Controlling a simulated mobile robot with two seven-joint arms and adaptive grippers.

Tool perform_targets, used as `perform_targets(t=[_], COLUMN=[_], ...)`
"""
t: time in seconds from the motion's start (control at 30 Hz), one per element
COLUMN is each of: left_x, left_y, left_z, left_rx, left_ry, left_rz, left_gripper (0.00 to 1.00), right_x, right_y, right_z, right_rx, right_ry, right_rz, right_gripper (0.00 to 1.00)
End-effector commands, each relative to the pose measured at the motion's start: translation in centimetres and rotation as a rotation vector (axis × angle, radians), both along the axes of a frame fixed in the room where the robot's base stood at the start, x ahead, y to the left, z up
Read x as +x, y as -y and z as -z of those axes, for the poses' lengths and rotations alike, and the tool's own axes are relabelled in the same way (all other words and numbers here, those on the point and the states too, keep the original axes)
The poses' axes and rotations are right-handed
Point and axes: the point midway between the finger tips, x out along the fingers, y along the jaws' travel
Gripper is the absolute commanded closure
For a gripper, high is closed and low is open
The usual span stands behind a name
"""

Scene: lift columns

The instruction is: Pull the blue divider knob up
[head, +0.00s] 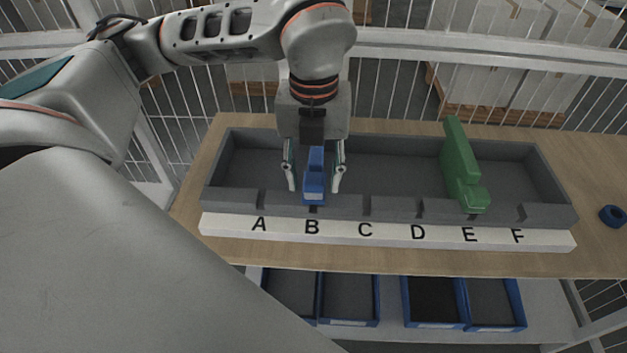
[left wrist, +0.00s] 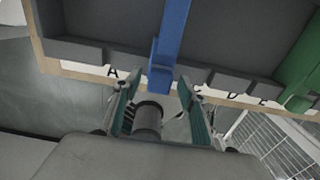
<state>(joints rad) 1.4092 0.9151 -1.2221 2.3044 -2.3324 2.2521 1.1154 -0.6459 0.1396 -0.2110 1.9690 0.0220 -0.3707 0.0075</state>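The blue divider (head: 316,163) sits in the grey tray (head: 400,206) at slot B, with its blue knob (head: 313,190) at the front end. My left gripper (head: 315,186) is open, with one finger on each side of the knob and gaps showing on both sides. In the left wrist view, the blue divider (left wrist: 173,30) runs down to its knob (left wrist: 160,78), which lies just beyond the open fingertips of the left gripper (left wrist: 160,82). Whether the fingers touch the knob cannot be seen. My right gripper is not in view.
A green divider (head: 459,165) stands at slot E. A white strip lettered A to F (head: 380,233) runs along the tray's front. A blue ring-like object (head: 612,215) lies on the wooden table (head: 540,262) at right. Blue bins (head: 435,302) sit on a shelf below.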

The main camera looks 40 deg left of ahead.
Motion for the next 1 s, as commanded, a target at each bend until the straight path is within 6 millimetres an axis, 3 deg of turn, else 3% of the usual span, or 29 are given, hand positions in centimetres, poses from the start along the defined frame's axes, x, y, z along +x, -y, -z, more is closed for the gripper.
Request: perform_targets(t=[0.57, 1.0], left_x=[0.0, 0.0], left_y=[0.0, 0.0], left_z=[-0.1, -3.7], left_rx=[0.000, 0.000], left_ry=[0.000, 0.002], left_rz=[0.000, 0.001], left_gripper=[0.58, 0.58], right_x=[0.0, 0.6], right_y=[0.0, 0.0], right_z=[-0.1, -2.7], right_rx=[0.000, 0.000], right_ry=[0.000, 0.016], right_rz=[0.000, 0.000], right_gripper=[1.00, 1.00])
